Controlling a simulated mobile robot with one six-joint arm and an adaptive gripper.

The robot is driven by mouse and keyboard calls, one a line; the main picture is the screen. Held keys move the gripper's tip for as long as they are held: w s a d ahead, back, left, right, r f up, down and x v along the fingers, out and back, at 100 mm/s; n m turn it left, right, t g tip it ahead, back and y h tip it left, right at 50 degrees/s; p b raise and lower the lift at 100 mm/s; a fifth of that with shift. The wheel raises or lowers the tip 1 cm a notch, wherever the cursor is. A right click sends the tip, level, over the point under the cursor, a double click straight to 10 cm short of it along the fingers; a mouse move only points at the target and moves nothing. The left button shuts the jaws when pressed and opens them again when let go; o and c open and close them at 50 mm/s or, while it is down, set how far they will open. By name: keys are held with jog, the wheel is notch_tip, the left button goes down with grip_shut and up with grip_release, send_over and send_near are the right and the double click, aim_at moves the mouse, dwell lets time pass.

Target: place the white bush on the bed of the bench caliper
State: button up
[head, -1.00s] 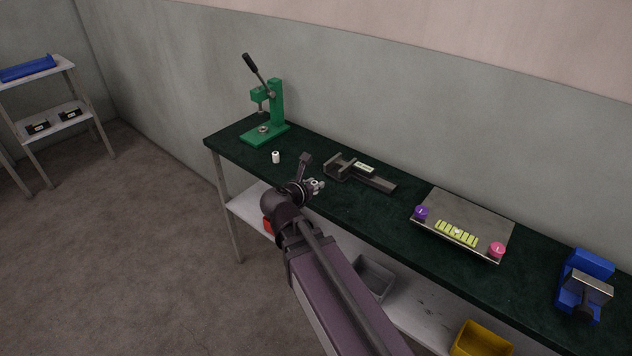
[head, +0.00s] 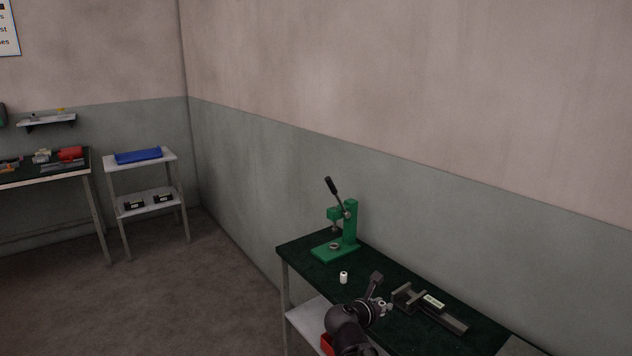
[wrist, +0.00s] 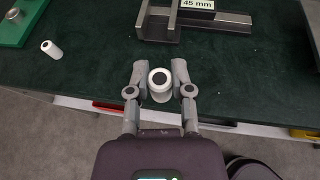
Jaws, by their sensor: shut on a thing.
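A white bush (wrist: 160,86) with a dark bore is pinched between the fingers of my gripper (wrist: 159,68) in the wrist view. In the head view my gripper (head: 384,308) shows small, in front of the bench caliper, and the held bush is hard to make out there. The bench caliper (head: 445,319) is dark grey, with jaws at its left end and a bare bed. In the wrist view the caliper (wrist: 232,22) lies beyond the gripper, apart from the bush, with a "45 mm" label. Its top is cut off by the frame.
A second white bush (head: 343,278) stands on the green bench top (head: 385,268), left of my gripper. A green arbor press (head: 349,225) stands at the bench's far left end. A red bin (head: 327,342) sits on the shelf below.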

aim_at(382, 304)
notch_tip(382, 304, up, 11)
jog(key=p, duration=1)
jog(key=shift+s, duration=0.15)
